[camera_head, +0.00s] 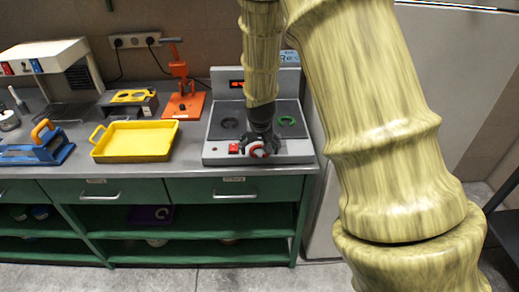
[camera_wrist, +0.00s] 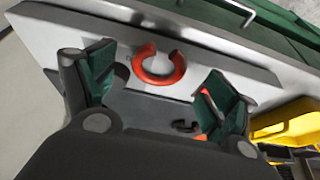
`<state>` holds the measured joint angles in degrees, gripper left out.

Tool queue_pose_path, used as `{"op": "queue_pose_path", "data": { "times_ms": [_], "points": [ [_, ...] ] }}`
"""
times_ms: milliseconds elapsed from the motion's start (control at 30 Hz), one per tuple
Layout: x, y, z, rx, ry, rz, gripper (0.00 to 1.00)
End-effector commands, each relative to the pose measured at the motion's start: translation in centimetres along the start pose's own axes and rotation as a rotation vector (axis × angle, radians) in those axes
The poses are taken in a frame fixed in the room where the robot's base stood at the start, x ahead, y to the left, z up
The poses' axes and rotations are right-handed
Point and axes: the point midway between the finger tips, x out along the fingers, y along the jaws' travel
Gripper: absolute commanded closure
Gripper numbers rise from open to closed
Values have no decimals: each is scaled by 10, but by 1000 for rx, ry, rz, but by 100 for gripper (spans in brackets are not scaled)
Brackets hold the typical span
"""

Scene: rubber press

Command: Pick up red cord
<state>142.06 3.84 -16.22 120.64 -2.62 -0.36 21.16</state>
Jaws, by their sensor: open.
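The red cord (camera_wrist: 158,80) is a C-shaped ring with a gap, lying on the grey press in the wrist view. In the head view the red cord (camera_head: 251,150) shows at the front edge of the press top, partly hidden by my gripper (camera_head: 262,144). In the wrist view my gripper (camera_wrist: 160,68) is open, with its green-padded fingers on either side of the cord and nothing between them held. I cannot tell whether a finger touches the cord. The grey press (camera_head: 215,150) stands at the right end of the bench.
A green ring (camera_head: 287,121) and a dark ring (camera_head: 229,123) lie on the press top. Left of the press are an orange hand press (camera_head: 180,95), a yellow tray (camera_head: 140,140) and a blue tool (camera_head: 40,150). Drawer handles (camera_head: 235,195) project below the bench edge.

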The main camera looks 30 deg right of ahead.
Motion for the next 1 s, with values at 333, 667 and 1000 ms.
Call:
{"op": "queue_pose_path", "data": {
  "times_ms": [333,667,1000],
  "points": [
    [23,1,0,0,0,0,14],
    [24,0,0,0,0,0,25],
    [24,0,0,0,0,0,62]
  ]
}}
